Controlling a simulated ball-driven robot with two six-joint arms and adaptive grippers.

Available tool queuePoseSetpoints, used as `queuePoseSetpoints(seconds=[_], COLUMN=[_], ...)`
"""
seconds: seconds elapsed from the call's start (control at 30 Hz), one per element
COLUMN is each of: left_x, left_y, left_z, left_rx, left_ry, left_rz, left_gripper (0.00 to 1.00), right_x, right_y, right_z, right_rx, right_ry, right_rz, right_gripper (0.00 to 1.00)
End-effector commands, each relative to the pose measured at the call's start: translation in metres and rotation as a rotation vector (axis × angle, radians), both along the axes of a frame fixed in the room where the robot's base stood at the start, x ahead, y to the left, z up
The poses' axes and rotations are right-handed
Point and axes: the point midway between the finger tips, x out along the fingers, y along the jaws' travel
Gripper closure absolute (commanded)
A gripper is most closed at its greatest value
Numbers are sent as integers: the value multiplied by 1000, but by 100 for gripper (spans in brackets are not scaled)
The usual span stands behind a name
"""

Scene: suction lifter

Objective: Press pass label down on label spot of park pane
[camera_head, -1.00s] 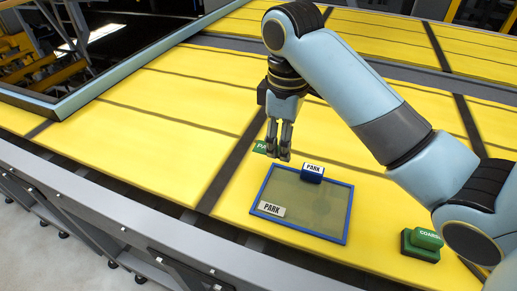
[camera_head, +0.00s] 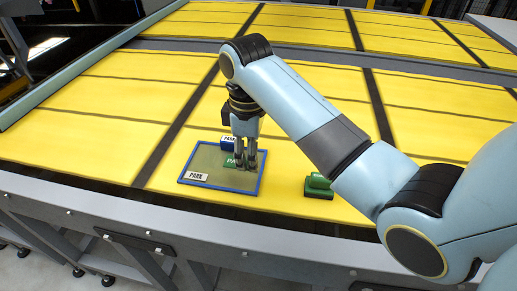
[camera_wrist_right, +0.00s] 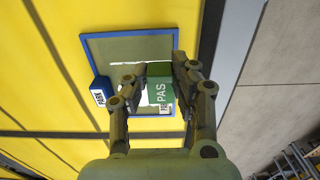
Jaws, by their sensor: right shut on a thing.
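The park pane (camera_head: 222,189) is a flat, blue-framed panel with a dull grey-green face, lying on the yellow table. A white PARK plate (camera_head: 194,177) sits in its near left corner. My right gripper (camera_head: 245,164) points down over the right part of the pane, shut on the green pass label (camera_head: 231,162). In the right wrist view, the label (camera_wrist_right: 160,88) sits between the fingers, over the pane (camera_wrist_right: 130,36), and partly hides the white plate. I cannot tell whether the label touches the pane. No separate label spot can be made out. My left gripper is out of view.
A blue block marked PARK (camera_head: 229,140) stands at the pane's far edge, close behind the gripper; it also shows in the right wrist view (camera_wrist_right: 101,91). A green block (camera_head: 318,186) stands right of the pane. The yellow table (camera_head: 105,140) is clear to the left.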

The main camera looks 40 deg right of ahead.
Motion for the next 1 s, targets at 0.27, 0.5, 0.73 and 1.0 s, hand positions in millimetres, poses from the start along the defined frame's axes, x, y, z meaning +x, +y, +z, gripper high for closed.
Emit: queuePoseSetpoints(seconds=[0.27,0.5,0.73,1.0], left_x=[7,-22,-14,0], left_y=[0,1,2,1], left_z=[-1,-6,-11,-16], left_rx=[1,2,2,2], left_ry=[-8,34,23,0], left_rz=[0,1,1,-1], left_gripper=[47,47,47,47], right_x=[0,-1,-1,0], right_y=[-1,0,0,0], right_z=[-2,-20,-43,-61], right_rx=[0,0,1,1], right_ry=[1,3,2,1], right_rz=[-3,-3,-3,-3], right_gripper=[86,86,86,86])
